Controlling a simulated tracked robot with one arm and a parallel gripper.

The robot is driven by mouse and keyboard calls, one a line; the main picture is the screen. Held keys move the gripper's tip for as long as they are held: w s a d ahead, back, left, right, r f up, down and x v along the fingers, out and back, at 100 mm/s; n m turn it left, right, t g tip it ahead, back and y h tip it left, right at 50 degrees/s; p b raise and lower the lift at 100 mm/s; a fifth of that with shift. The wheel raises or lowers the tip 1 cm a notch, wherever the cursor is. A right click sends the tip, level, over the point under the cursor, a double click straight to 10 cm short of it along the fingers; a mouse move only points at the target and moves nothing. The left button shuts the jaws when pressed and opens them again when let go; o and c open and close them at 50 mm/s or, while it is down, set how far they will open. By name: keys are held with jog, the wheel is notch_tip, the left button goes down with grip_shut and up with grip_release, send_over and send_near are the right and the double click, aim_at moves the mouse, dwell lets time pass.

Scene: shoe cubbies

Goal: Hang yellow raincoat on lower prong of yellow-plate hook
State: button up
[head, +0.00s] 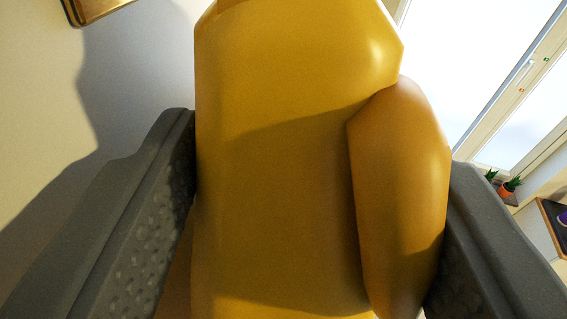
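The yellow raincoat (275,150) fills the middle of the head view, close to the camera, with a sleeve-like part (400,190) on its right side. My gripper (318,215) has its two grey fingers on either side of the raincoat. The left finger meets the raincoat's left edge and the right finger meets the sleeve-like part, so it is shut on the raincoat. A brass-coloured plate (97,8) with a dark edge is partly visible on the wall at the top left; I cannot tell whether it is the yellow-plate hook. No prong shows.
A pale wall (40,120) with a shadow is on the left. A bright window (470,60) with a white frame is at the upper right. A small potted plant (507,188) stands on the sill, and a dark-topped surface (555,220) shows at the right edge.

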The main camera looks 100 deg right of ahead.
jog(key=o, duration=0.5)
jog(key=shift+a, duration=0.1)
jog(key=a, duration=0.4)
jog(key=a+r, duration=0.1)
jog(key=a, duration=0.4)
jog(key=a+r, duration=0.1)
jog(key=a, duration=0.3)
jog(key=shift+w+a, duration=0.15)
jog(key=shift+a, duration=0.1)
jog(key=s+a+f+n+t+y+b, duration=0.2)
jog(key=s+a+n+t+y+b, duration=0.3)
jog(key=b, duration=0.1)
jog(key=s+a+f+n+t+y+b, duration=0.2)
jog(key=s+a+n+t+y+b, duration=0.3)
jog(key=s+a+n+y+b, duration=0.1)
jog(key=s+a+f+n+t+y+b, duration=0.2)
jog(key=s+a+n+t+y+b, duration=0.3)
jog(key=a+b, duration=0.1)
jog(key=shift+s+f+n+t, duration=0.2)
jog(key=shift+s+n+t, duration=0.1)
jog(key=shift+s+n, duration=0.1)
